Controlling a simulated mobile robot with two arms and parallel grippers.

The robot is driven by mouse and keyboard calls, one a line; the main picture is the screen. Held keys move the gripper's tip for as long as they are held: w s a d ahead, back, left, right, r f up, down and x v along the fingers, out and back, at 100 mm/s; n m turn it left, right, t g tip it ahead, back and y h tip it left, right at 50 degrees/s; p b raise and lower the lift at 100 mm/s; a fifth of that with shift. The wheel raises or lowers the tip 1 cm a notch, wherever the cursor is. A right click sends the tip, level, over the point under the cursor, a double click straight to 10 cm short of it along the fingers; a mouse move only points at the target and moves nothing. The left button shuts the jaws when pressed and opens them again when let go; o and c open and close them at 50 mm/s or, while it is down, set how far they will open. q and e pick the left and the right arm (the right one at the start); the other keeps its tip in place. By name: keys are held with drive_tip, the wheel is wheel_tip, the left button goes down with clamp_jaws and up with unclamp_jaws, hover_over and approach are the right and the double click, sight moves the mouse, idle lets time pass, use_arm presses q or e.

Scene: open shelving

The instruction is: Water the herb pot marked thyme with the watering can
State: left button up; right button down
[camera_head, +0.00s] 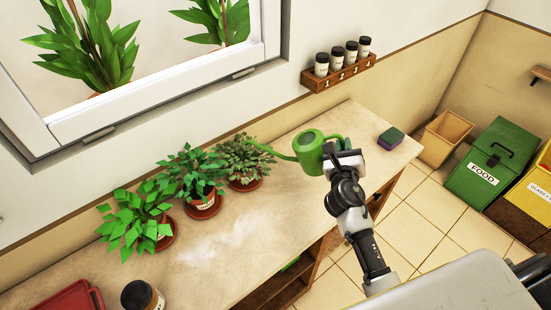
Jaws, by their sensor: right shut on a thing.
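My right gripper (343,158) is shut on the green watering can (310,152) at its right side. The can is by the back right part of the counter, with its thin spout pointing left over the rightmost herb pot (244,184). I cannot tell whether water comes out. Three potted herbs stand in a row: the leafy left pot (160,238), the middle pot (203,208) with a white label, and the right pot with small dark leaves. The labels are too small to read, so I cannot tell which is thyme. My left gripper is not in view.
A dark-lidded jar (142,296) and red tray (72,298) are front left. A spice rack (338,75) hangs on the wall. Bins, including the green FOOD bin (488,165), stand right.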

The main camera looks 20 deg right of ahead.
drive_tip(key=shift+r, duration=0.1)
drive_tip(key=shift+b, duration=1.05)
drive_tip(key=shift+w+a+r+n+p, duration=0.1)
drive_tip(key=shift+a+r+n+p, duration=0.1)
drive_tip(key=shift+r+n+p, duration=0.45)
drive_tip(key=shift+w+a+r+n+p, duration=0.15)
drive_tip(key=shift+r+n+p, duration=0.1)
drive_tip(key=shift+r+p, duration=0.65)
drive_tip(key=shift+w+a+r+n+p, duration=0.1)
drive_tip(key=shift+a+r+n+p, duration=0.2)
drive_tip(key=shift+r+p, duration=0.55)
drive_tip(key=shift+w+a+r+n+p, duration=0.15)
drive_tip(key=shift+r+n+p, duration=0.3)
drive_tip(key=shift+p, duration=0.75)
drive_tip(key=shift+s, duration=0.1)
